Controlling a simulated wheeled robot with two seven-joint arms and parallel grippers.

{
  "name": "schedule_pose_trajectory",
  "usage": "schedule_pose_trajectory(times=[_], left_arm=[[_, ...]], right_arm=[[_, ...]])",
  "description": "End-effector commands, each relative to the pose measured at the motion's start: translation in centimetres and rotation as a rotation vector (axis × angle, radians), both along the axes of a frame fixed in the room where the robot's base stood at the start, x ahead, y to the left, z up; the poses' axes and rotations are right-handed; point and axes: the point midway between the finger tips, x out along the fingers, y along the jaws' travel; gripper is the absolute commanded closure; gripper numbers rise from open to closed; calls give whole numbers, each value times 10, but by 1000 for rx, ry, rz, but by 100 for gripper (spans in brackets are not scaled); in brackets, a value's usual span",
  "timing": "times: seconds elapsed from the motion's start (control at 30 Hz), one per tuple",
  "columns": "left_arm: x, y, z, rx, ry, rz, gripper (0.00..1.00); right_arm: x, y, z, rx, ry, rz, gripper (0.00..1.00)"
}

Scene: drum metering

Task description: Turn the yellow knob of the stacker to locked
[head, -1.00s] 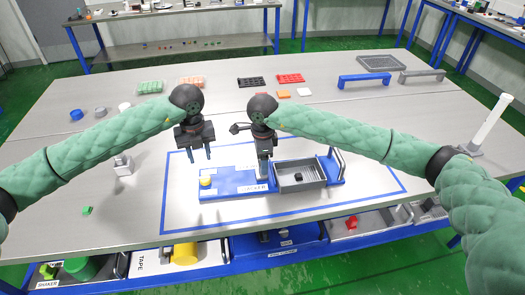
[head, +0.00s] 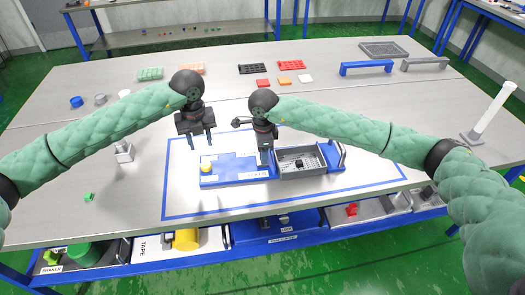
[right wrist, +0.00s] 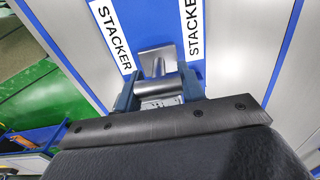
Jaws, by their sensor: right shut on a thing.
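The blue stacker (head: 228,178) lies inside the blue taped rectangle on the table. Its yellow knob (head: 206,168) is at the left end; its setting is too small to read. My left gripper (head: 201,146) is open and empty, above and apart from the knob. My right gripper (head: 265,160) is at the middle of the stacker, beside the grey tray (head: 286,173). The right wrist view shows its fingers shut on a grey metal piece (right wrist: 157,62) between two STACKER labels (right wrist: 110,35). The fingers hide part of that piece.
The grey tray holds small dark contents. Red, orange and white pieces (head: 284,81) lie behind the stacker. A grey block (head: 123,152) and a small green piece (head: 89,197) are to the left. Bins (head: 360,215) are below the front edge. The table left of the tape is mostly clear.

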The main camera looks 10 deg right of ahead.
Motion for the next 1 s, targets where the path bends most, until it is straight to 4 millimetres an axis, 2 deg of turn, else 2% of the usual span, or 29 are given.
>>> schedule_pose_trajectory(times=[0.03,0.07,0.3,0.57,0.8,1.0], left_arm=[[0,0,1,0,-1,0,50],[1,0,2,0,-3,0,45],[9,3,22,12,-29,-15,45],[5,3,23,12,-16,-299,45],[1,1,20,5,-2,-633,45],[1,0,20,0,0,-854,45]], right_arm=[[0,0,0,0,0,0,100],[0,0,0,0,0,0,100],[0,0,0,0,0,-1,100],[0,0,0,0,0,-1,100],[0,0,0,0,0,-1,100],[0,0,0,0,-1,-1,100]])
